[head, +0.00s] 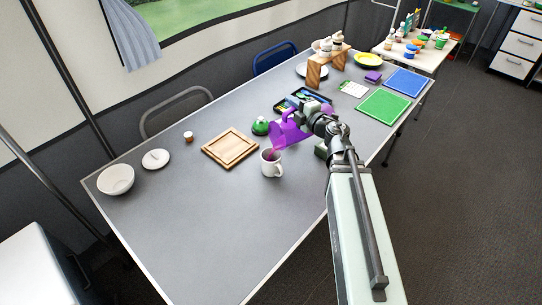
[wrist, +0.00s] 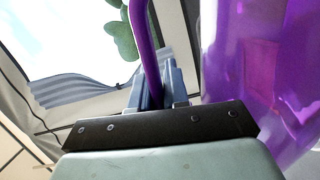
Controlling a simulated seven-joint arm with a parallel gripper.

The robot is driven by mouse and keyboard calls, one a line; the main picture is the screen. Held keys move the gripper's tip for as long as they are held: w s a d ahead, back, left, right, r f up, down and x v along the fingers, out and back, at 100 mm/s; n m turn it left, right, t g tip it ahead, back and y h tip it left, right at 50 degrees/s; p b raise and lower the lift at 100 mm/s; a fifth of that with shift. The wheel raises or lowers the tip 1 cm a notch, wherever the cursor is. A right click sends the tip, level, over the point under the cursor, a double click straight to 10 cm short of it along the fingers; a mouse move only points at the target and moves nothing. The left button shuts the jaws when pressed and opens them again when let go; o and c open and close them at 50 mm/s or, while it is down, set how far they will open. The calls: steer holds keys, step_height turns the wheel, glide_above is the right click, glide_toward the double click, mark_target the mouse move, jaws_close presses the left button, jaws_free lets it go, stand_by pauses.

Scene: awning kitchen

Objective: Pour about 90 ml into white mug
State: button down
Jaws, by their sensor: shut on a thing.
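The white mug (head: 271,164) stands upright on the grey table in the head view. A purple translucent pitcher (head: 288,133) is tilted above it, its mouth toward the mug. A thin reddish stream (head: 273,152) shows between the pitcher's lip and the mug. My gripper (head: 308,116) is shut on the pitcher's handle. In the wrist view the purple handle (wrist: 146,55) runs between the fingers, and the pitcher's body (wrist: 265,75) fills the right side, with a pinkish patch inside. The level in the mug cannot be made out.
A wooden tray (head: 231,147) lies left of the mug, and a green rounded object (head: 261,126) stands behind it. A white bowl (head: 115,180) and small plate (head: 156,159) are at the left. A green mat (head: 383,107) lies right. The table's front left is clear.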

steer(key=shift+w+d+f, duration=0.15)
steer(key=shift+d, duration=0.15)
steer(key=w+d+m, duration=0.1)
steer(key=d+m, duration=0.1)
steer(key=w+d, duration=0.1)
steer(key=shift+w+d+f+m, duration=0.3)
steer(key=shift+d+m, duration=0.1)
steer(key=shift+s+r, duration=0.15)
steer(key=shift+r, duration=0.05)
steer(key=shift+w+d+r+m+y, duration=0.2)
steer(key=shift+d+r+m+y, duration=0.1)
steer(key=shift+m, duration=0.2)
stand_by(1.2)
